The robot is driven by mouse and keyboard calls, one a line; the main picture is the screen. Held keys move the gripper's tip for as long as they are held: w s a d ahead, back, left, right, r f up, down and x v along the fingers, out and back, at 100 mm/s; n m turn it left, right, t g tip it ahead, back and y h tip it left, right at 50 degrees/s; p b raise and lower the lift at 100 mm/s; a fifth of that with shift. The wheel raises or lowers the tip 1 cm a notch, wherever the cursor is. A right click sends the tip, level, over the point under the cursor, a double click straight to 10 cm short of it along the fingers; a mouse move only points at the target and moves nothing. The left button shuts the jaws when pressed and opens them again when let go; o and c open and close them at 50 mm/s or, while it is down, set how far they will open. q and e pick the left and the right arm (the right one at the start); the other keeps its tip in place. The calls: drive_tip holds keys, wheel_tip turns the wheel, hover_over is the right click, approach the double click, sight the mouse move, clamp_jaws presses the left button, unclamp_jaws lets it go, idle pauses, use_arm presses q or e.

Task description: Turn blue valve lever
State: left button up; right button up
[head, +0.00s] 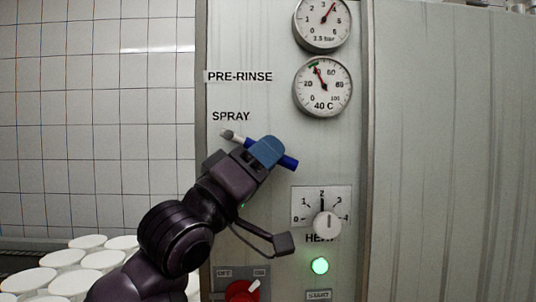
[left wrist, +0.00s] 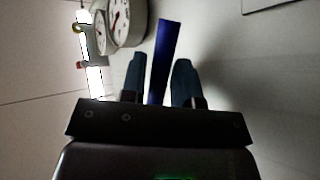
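The blue valve lever (head: 290,162) is on the grey panel beside the SPRAY label, slanting down to the right from a grey metal fitting (head: 228,134). My left gripper (head: 268,151) is at the lever, and its blue fingertips hide the lever's middle. In the left wrist view the lever (left wrist: 162,55) stands between the two fingers of the left gripper (left wrist: 159,82). The fingers are open around it, with a narrow gap showing on the right finger's side. Whether the left finger touches it I cannot tell. My right gripper is not in view.
Two round gauges (head: 323,87) are above right of the lever. A HEAT knob (head: 327,224), a green lamp (head: 320,266) and a red OFF/ON switch (head: 242,291) are below. White moulds (head: 62,258) stand at the lower left. The panel right of the controls is bare.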

use_arm(q)
drive_tip(key=b+v, duration=0.1)
drive_tip(key=v, duration=0.9)
drive_tip(key=shift+b, duration=0.3)
drive_tip(key=shift+a, duration=0.1)
